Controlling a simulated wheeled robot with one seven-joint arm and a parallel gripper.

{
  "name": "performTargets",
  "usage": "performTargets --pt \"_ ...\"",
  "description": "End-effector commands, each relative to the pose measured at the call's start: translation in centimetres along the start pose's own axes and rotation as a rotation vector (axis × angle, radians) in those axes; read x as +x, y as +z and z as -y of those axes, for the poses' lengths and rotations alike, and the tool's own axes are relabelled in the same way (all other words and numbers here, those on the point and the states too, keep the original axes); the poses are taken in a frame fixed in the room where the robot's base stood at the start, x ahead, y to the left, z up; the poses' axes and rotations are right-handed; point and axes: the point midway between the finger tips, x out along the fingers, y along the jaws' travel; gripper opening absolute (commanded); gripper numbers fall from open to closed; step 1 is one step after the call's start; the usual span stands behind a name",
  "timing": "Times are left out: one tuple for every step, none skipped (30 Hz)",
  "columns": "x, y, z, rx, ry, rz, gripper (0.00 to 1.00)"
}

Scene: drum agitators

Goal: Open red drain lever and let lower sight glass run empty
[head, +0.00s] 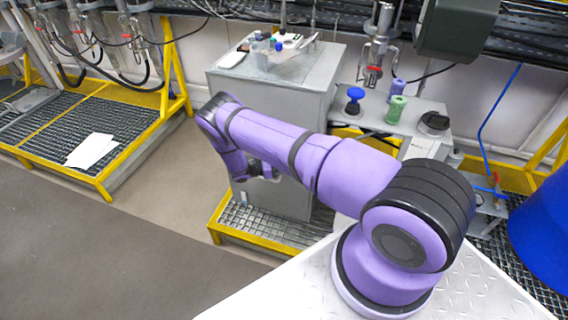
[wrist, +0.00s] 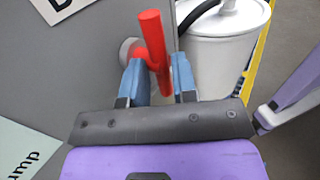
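The red lever (wrist: 151,38) shows in the wrist view, standing nearly upright on a round grey pivot (wrist: 130,50) on a grey panel. My gripper (wrist: 160,68) is open, its two blue fingers on either side of the lever's lower part. A small gap shows between the lever and the right finger; contact on the left is unclear. In the head view my forearm folds down beside the grey cabinet (head: 265,115), and neither the lever nor the fingers can be made out there. I cannot make out the lower sight glass in either view.
A white canister (wrist: 222,52) with a black hose stands right of the lever. A blue knob (head: 354,95), green container (head: 396,109) and black-lidded jar (head: 434,121) stand on a bench. Yellow-edged grating (head: 215,232) lies below the cabinet. Open floor (head: 120,245) is at left.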

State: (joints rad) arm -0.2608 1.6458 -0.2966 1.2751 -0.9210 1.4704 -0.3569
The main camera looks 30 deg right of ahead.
Motion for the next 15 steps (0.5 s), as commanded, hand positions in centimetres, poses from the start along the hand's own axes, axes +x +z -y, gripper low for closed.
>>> performTargets --pt "0.0 0.0 0.0 0.0 0.0 0.0 0.39" --pt "0.0 0.0 0.0 0.0 0.0 0.0 0.43" --pt "0.0 0.0 0.0 0.001 0.0 0.0 0.43" --pt "0.0 0.0 0.0 0.001 0.0 0.0 0.43" --pt "0.0 0.0 0.0 0.001 -0.001 0.0 0.43" --pt "0.0 0.0 0.0 0.001 -0.001 0.0 0.43" --pt "0.0 0.0 0.0 0.001 -0.001 0.0 0.43" --pt "0.0 0.0 0.0 0.001 -0.001 0.0 0.43" --pt "0.0 0.0 0.0 0.001 -0.001 -0.001 0.43" --pt "-0.1 0.0 0.0 0.001 0.0 -0.001 0.43" --pt "-0.1 0.0 0.0 0.001 0.0 -0.001 0.43" --pt "-0.4 0.0 0.0 0.001 0.0 -0.001 0.43" --pt "-0.6 0.0 0.0 0.002 0.001 -0.001 0.43" --pt "-0.9 0.0 0.0 0.002 0.001 -0.001 0.43" --pt "-1.4 0.0 0.0 0.003 0.001 -0.001 0.43"
